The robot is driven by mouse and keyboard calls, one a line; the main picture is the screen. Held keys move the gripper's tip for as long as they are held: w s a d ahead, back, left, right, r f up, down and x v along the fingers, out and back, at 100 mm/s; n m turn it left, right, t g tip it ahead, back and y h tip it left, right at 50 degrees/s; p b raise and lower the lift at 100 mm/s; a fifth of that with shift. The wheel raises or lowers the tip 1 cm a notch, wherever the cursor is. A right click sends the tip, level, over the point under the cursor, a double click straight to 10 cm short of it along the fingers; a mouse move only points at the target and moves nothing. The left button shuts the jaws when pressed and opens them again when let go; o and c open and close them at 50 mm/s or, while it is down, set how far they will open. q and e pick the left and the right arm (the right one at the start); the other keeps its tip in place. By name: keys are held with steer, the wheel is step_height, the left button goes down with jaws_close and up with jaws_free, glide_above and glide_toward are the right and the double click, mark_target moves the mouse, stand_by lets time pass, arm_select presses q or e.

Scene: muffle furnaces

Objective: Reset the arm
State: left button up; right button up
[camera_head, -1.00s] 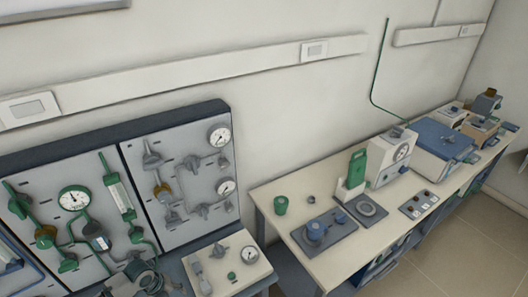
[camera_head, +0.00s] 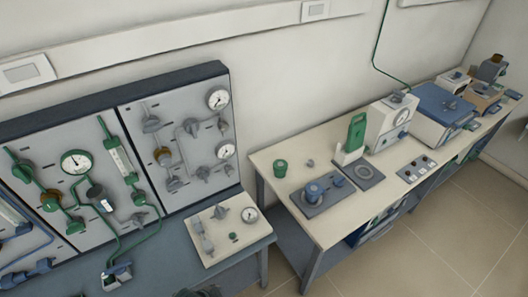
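A dark shape with green, probably part of my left gripper (camera_head: 200,292), shows at the bottom edge, left of the middle. Only its top shows, cut off by the frame, so its fingers and anything between them are hidden. It is in front of the blue-grey bench below the gauge panel. My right gripper is not in view.
A gauge and valve panel (camera_head: 120,160) stands against the wall at left. A white board with valves (camera_head: 218,250) lies on the bench. Floor is clear at right.

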arm_select(q)
steer(key=s+a+n+y, duration=0.3)
steer(key=s+a+n, duration=0.45)
steer(key=n, duration=0.35)
step_height(320, 180, down, 27)
steer(key=s+d+m+g, duration=0.1)
steer(key=s+g, duration=0.1)
steer(key=s, duration=0.1)
steer(key=s+a+f+g, duration=0.1)
steer(key=s+a+f, duration=0.2)
steer(key=s+f, duration=1.2)
steer(key=shift+s+f, duration=0.3)
steer(key=shift+s, duration=0.7)
